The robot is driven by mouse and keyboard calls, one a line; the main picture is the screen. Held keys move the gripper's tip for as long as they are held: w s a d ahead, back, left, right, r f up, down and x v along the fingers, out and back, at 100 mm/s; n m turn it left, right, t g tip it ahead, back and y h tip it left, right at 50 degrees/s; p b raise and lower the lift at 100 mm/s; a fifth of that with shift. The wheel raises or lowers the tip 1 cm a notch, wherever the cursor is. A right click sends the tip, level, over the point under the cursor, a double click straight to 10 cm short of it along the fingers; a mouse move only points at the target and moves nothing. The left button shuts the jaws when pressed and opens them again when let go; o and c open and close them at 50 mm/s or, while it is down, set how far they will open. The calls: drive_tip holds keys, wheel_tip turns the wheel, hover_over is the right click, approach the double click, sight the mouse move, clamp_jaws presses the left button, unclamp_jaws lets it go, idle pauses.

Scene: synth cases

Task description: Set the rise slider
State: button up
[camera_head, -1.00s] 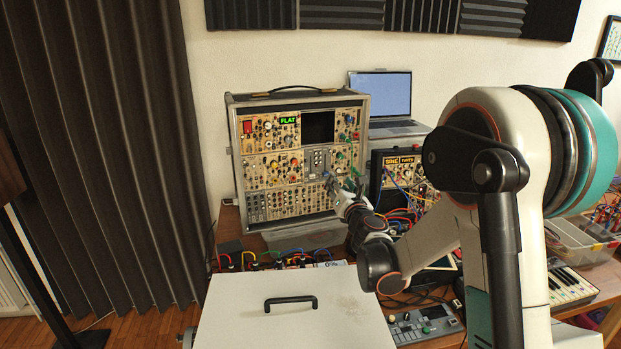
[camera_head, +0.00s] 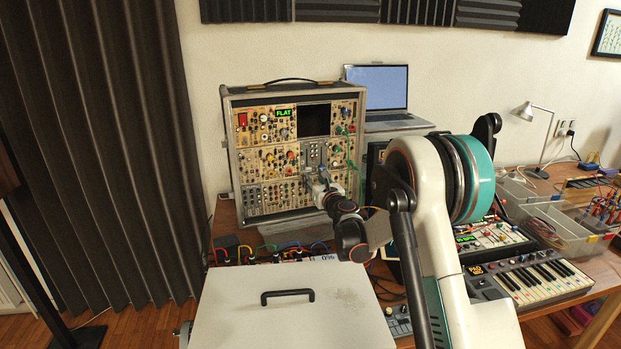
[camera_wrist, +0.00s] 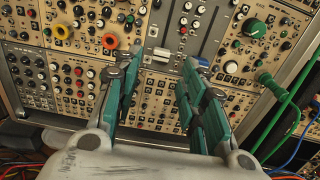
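The synth case (camera_head: 232,150) stands upright on the desk in the head view. Its grey slider panel (camera_head: 313,151) is just beyond my gripper (camera_head: 320,180). In the wrist view the grey slider panel (camera_wrist: 186,28) has vertical slots and fills the space ahead of my gripper (camera_wrist: 163,66). The teal fingers are wide apart with nothing between them. A white slider cap (camera_wrist: 161,54) shows between the fingertips, nearer the left one. A blue cap (camera_wrist: 201,61) shows by the right fingertip and is partly hidden. I cannot read which slider is the rise slider, nor tell whether a finger touches it.
A green cable (camera_wrist: 270,108) hangs at the right of the wrist view, near a green knob (camera_wrist: 254,28). Orange (camera_wrist: 110,41) and yellow knobs sit left of the panel. A white lid (camera_head: 290,325) with a black handle lies in front.

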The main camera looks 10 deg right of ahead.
sight(309, 172)
drive_tip(key=shift+w+a+b, duration=0.15)
drive_tip(key=shift+w+b, duration=0.05)
drive_tip(key=shift+w, duration=0.8)
drive_tip(key=shift+w+a+b, duration=0.1)
drive_tip(key=shift+w+b, duration=0.05)
drive_tip(key=shift+w, duration=0.85)
drive_tip(key=shift+c, duration=0.3)
clamp_jaws()
